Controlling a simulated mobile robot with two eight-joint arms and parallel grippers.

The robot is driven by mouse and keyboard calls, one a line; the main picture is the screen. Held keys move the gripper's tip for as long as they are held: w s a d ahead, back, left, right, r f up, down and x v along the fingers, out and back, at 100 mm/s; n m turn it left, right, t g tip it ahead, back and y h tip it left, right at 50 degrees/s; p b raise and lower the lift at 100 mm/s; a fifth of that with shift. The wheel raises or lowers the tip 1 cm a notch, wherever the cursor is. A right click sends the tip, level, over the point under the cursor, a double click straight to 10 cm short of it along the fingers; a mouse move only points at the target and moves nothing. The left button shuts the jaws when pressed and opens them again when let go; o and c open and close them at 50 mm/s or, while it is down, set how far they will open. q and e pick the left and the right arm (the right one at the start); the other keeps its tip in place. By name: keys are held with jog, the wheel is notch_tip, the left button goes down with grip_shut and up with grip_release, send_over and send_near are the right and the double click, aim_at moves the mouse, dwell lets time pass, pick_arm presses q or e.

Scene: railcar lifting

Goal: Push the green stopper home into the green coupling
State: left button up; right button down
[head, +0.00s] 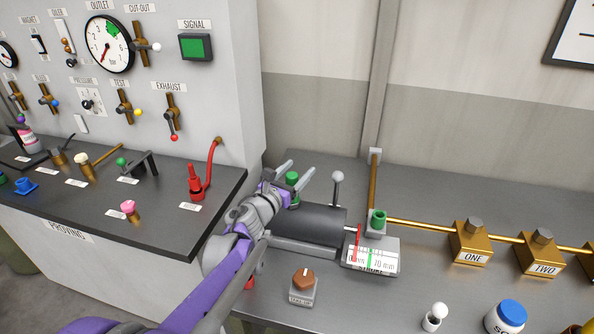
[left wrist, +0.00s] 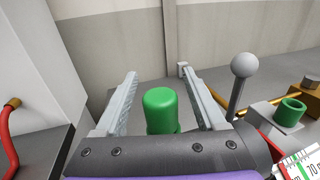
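The green stopper (head: 292,179) is an upright, round-topped plug by the left end of a dark cylinder; its base is hidden. My left gripper (head: 298,169) is open around it. In the left wrist view the stopper (left wrist: 160,110) shows between the two spread fingers (left wrist: 161,76), with a gap on each side. The green coupling (head: 379,217) is an open-topped ring on a grey block at the cylinder's right end. It also shows at the right in the left wrist view (left wrist: 291,108), clear of the fingers. My right gripper is in neither view.
A ball-topped lever (head: 337,178) rises between stopper and coupling. The dark cylinder (head: 310,223) lies below my left gripper. A stroke gauge (head: 371,258) and an orange knob (head: 303,278) are nearer. A red hose (head: 211,164) stands left; brass pipe and blocks (head: 470,243) run right.

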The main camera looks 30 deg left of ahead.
pick_arm(q)
jog(key=s, duration=1)
jog(key=shift+s+a+b, duration=0.15)
jog(key=shift+s+b, duration=0.15)
jog(key=shift+s, duration=0.1)
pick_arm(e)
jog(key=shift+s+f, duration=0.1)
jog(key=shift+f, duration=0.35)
